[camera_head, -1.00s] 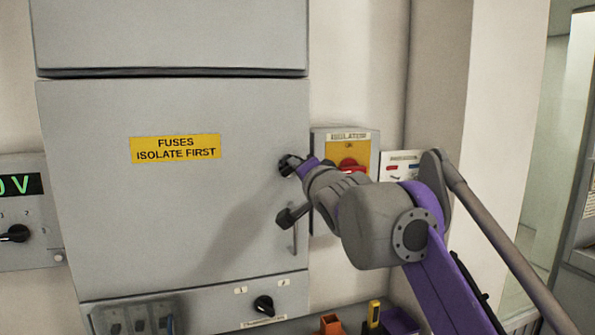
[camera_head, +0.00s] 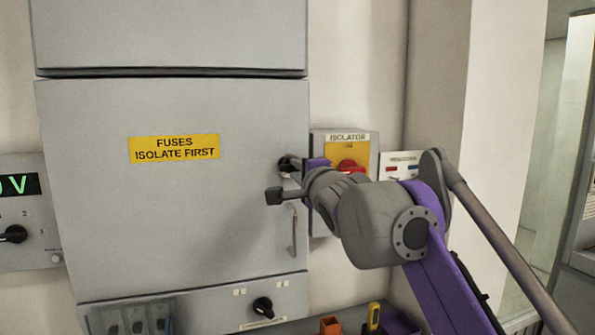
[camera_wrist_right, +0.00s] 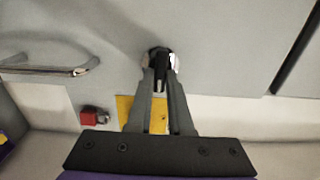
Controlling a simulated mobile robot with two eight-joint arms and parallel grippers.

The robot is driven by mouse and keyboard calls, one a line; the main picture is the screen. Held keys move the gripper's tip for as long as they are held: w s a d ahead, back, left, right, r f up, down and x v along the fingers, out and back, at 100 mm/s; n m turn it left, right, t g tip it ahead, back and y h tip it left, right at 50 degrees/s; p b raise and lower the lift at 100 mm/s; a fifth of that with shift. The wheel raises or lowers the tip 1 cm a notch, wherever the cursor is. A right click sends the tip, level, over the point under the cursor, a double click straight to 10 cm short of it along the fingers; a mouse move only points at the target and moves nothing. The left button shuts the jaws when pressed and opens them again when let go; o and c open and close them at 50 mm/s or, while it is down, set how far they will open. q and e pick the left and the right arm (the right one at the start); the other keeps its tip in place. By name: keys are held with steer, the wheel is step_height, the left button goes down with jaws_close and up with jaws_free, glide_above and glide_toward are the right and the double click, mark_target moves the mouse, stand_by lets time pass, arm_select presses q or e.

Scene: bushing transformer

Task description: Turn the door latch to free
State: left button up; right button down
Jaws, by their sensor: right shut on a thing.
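The grey fuse cabinet door (camera_head: 90,220) is shut and has a yellow label reading "FUSES ISOLATE FIRST" (camera_head: 174,148). The door latch, a small dark knob in a bright round collar, sits near the door's right edge (camera_head: 287,162); it also shows in the right wrist view (camera_wrist_right: 160,52). My right gripper (camera_wrist_right: 160,75) is shut on the latch, one finger on each side. The fingers partly cover the latch, so its exact angle is hard to tell. My left gripper is out of view.
A metal door handle (camera_head: 294,230) is below the latch. The isolator box (camera_head: 372,150) with a red knob (camera_head: 351,166) is right of the door, close behind my right wrist. A black rotary switch (camera_head: 263,306) is on the panel below.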

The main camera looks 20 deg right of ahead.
stand_by(0.3)
steer(key=c, duration=0.8)
jaws_free()
steer(key=s+b, duration=0.2)
steer(key=s, duration=0.9)
steer(key=shift+d, duration=0.15)
steer(key=shift+w, duration=0.1)
steer(key=s+d+f+n+g+h+p, duration=0.1)
steer(key=s+f+n+g, duration=0.25)
steer(key=f, duration=0.95)
steer(key=s+d+f+n+g+h, duration=0.1)
steer(key=s+d+f+n+g, duration=0.2)
steer(key=f, duration=1.1)
steer(key=s+a+f+n+g, duration=0.1)
steer(key=s+f+n+g, duration=0.1)
steer(key=s+f, duration=0.4)
steer(key=s+a+f+n+g+y+p, duration=0.1)
steer(key=s+f+n, duration=0.4)
steer(key=f, duration=0.7)
steer(key=s+a+f+n+g, duration=0.2)
steer(key=s+f, duration=0.4)
steer(key=f, duration=0.3)
steer(key=shift+s+a+f+n+g, duration=0.1)
steer(key=shift+s+a+n+g, duration=0.15)
steer(key=shift+n, duration=0.35)
steer(key=shift+s+a+f+n+g, duration=0.1)
steer(key=shift+n+g, duration=0.2)
steer(key=shift+n, duration=0.25)
